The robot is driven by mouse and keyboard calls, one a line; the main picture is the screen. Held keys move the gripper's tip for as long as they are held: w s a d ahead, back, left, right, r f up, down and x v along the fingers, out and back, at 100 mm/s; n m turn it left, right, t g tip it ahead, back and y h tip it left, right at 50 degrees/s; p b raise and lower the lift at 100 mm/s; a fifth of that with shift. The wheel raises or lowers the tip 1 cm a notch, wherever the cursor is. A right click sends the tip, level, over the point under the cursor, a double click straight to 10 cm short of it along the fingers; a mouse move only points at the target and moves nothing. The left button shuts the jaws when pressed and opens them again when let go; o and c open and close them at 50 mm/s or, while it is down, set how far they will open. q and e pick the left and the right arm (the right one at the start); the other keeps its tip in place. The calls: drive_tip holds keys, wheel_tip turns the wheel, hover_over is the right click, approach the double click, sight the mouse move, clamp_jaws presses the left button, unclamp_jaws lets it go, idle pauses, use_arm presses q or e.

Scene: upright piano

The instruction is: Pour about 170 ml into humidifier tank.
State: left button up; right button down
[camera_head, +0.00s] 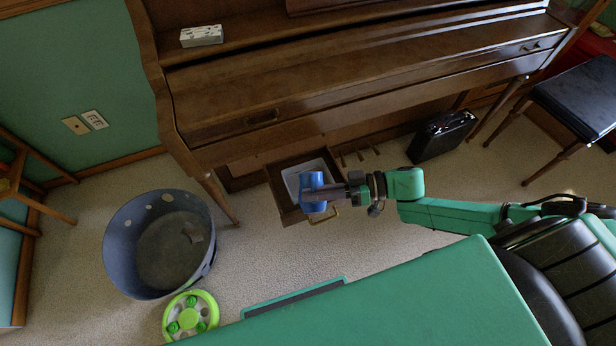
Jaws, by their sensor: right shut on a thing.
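A blue vessel (312,180) is held in my right gripper (334,193), whose fingers reach it from the right. My right gripper is shut on it. The vessel is above a white open tank (291,182), overlapping its right part in this view. The tank sits inside an open wooden compartment (278,190) under the piano. Whether any water is in the vessel or flowing from it does not show, and its exact tilt is hard to tell. My left gripper is not in view.
The piano (350,85) overhangs the tank, with a leg (218,198) at left. A black case (442,137) stands right, near a black bench (585,95). A large blue-grey bin (120,250) and a green wheel-like toy (190,316) are at left. Carpet between is clear.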

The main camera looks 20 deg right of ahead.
drive_tip(key=shift+w+m+b, duration=0.35)
drive_tip(key=shift+m+b, duration=0.15)
drive_tip(key=shift+b, duration=0.15)
drive_tip(key=shift+w+d+r+g, duration=0.1)
drive_tip(key=shift+w+g, duration=0.2)
drive_tip(key=shift+w+r+m, duration=0.15)
drive_tip(key=shift+w+m, duration=0.05)
drive_tip(key=shift+m, duration=0.1)
drive_tip(key=shift+w+r+m, duration=0.3)
drive_tip(key=shift+m, duration=0.1)
idle(0.4)
drive_tip(key=s, duration=0.1)
drive_tip(key=s+n, duration=0.1)
drive_tip(key=s+p, duration=0.1)
drive_tip(key=shift+a+f+n, duration=0.35)
drive_tip(key=shift+a+n, duration=0.05)
drive_tip(key=n+p, duration=0.1)
drive_tip(key=s+n+t+p, duration=0.1)
drive_tip(key=p, duration=0.1)
drive_tip(key=shift+s+a+r, duration=0.15)
drive_tip(key=shift+r, duration=0.05)
drive_tip(key=shift+s+n+t+p, duration=0.2)
drive_tip(key=shift+n+t+p, duration=0.15)
drive_tip(key=shift+n, duration=0.45)
drive_tip(key=shift+s+a+f+n, duration=0.1)
drive_tip(key=shift+s+f+n, duration=0.05)
drive_tip(key=shift+f+n, duration=0.3)
